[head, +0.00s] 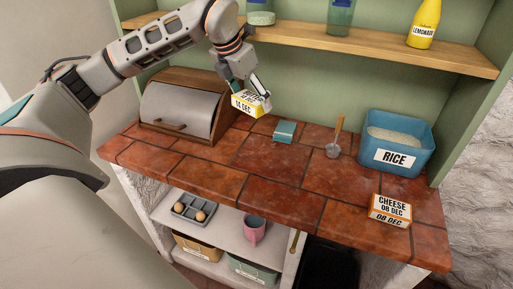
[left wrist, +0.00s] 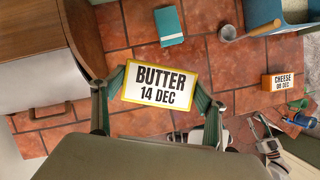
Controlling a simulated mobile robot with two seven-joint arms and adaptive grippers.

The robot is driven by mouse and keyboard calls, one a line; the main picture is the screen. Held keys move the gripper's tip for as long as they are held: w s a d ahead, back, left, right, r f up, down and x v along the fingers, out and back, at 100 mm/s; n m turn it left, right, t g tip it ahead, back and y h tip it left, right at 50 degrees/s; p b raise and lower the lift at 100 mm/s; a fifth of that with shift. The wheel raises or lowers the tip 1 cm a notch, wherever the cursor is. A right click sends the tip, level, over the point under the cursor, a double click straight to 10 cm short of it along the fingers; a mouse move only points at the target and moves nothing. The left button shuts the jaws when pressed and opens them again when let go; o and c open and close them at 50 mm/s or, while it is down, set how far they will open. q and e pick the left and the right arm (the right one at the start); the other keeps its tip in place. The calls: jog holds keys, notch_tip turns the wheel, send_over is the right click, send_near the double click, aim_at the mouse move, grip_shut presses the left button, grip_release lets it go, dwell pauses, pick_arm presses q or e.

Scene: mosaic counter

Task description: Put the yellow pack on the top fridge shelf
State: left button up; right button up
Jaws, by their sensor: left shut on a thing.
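The yellow pack (head: 250,102) is a small box with yellow edges and a white label reading BUTTER 14 DEC; its label faces the left wrist camera (left wrist: 159,86). My left gripper (head: 250,92) is shut on it, with a dark green finger at each end of the box in the left wrist view (left wrist: 160,92). The pack is held above the back of the tiled counter, right of the bread box. Grey jointed parts at the lower right of the left wrist view may be my right gripper (left wrist: 268,145); its jaws are unclear. I cannot make out a fridge shelf.
A bread box (head: 180,105) stands left on the counter (head: 270,195). A teal box (head: 285,131), a scoop (head: 334,150), a rice bin (head: 395,143) and an orange cheese pack (head: 389,210) stand to the right. A wooden shelf (head: 370,45) with bottles hangs above. The counter's middle front is clear.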

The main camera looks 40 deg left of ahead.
aim_at(255, 151)
pick_arm(q)
notch_tip(255, 151, down, 17)
jog(key=shift+f, duration=0.2)
dwell(0.3)
jog(key=shift+f, duration=0.15)
jog(key=o, duration=1.3)
